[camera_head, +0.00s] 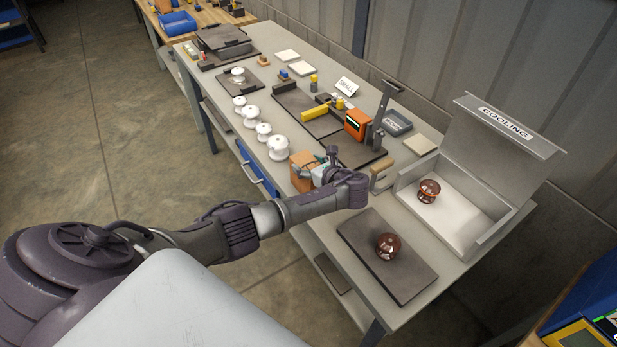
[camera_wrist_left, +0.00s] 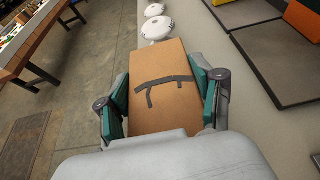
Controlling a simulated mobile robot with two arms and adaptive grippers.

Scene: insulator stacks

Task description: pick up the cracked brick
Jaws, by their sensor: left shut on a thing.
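The cracked brick (camera_head: 301,171) is an orange-brown block near the front edge of the workbench, partly hidden by my left gripper (camera_head: 322,172) in the head view. In the left wrist view the brick (camera_wrist_left: 165,110) fills the space between the fingers, with a dark branching crack on its face. My left gripper (camera_wrist_left: 160,98) is shut on it, one teal-padded finger on each side. I cannot tell whether the brick is clear of the bench top. My right gripper is not in view.
White insulators (camera_head: 264,131) stand in a row beyond the brick. A dark mat (camera_head: 400,275) with a brown insulator (camera_head: 388,246) lies at the near end. The open COOLING box (camera_head: 470,222) holds another brown insulator (camera_head: 429,190). A fixture with an orange block (camera_head: 357,124) stands behind.

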